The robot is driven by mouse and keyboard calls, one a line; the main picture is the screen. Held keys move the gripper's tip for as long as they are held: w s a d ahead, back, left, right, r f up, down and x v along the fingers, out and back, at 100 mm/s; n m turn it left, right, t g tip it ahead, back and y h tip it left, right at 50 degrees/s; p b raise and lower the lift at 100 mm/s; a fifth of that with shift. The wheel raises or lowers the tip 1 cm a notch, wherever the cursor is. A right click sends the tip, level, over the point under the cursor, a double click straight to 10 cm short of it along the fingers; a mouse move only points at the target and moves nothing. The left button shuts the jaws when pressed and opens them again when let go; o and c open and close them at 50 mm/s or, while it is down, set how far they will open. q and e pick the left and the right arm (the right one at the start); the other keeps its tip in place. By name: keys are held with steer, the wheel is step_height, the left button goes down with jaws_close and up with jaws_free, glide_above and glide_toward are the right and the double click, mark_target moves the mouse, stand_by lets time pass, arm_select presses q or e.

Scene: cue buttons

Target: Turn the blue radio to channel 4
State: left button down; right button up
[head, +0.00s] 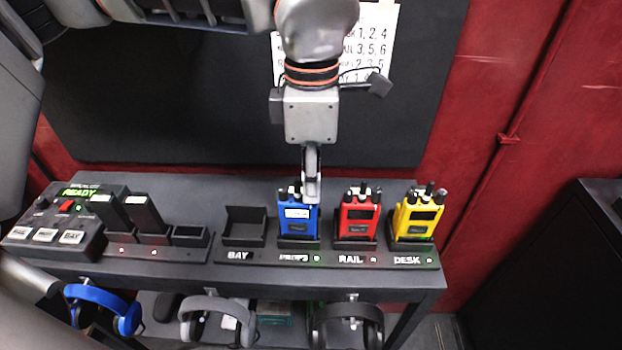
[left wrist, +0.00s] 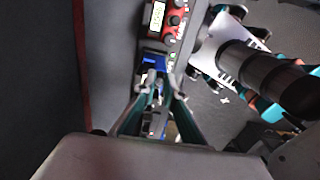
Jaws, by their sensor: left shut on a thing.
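The blue radio (head: 298,222) stands upright in its charging cradle, second from the left in the row, with a small white display too small to read. My left gripper (head: 311,193) comes down from above onto the right part of its top. Its fingers are shut on a knob there, and they hide most of the knob. In the left wrist view the fingertips (left wrist: 158,88) come close together just by a blue part of the radio (left wrist: 154,62). The knob's setting cannot be read. My right gripper is not in view.
A red radio (head: 358,217) and a yellow radio (head: 417,217) stand close to the right. The BAY cradle (head: 243,225) at left is empty. A READY console (head: 58,222) is at far left. Headphones (head: 217,317) hang below the shelf. A partly covered printed sheet (head: 377,45) is behind.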

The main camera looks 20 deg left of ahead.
arm_select(q)
steer(key=c, duration=2.1)
jaws_free()
step_height(320, 180, up, 12)
steer(key=shift+w+r, duration=0.1)
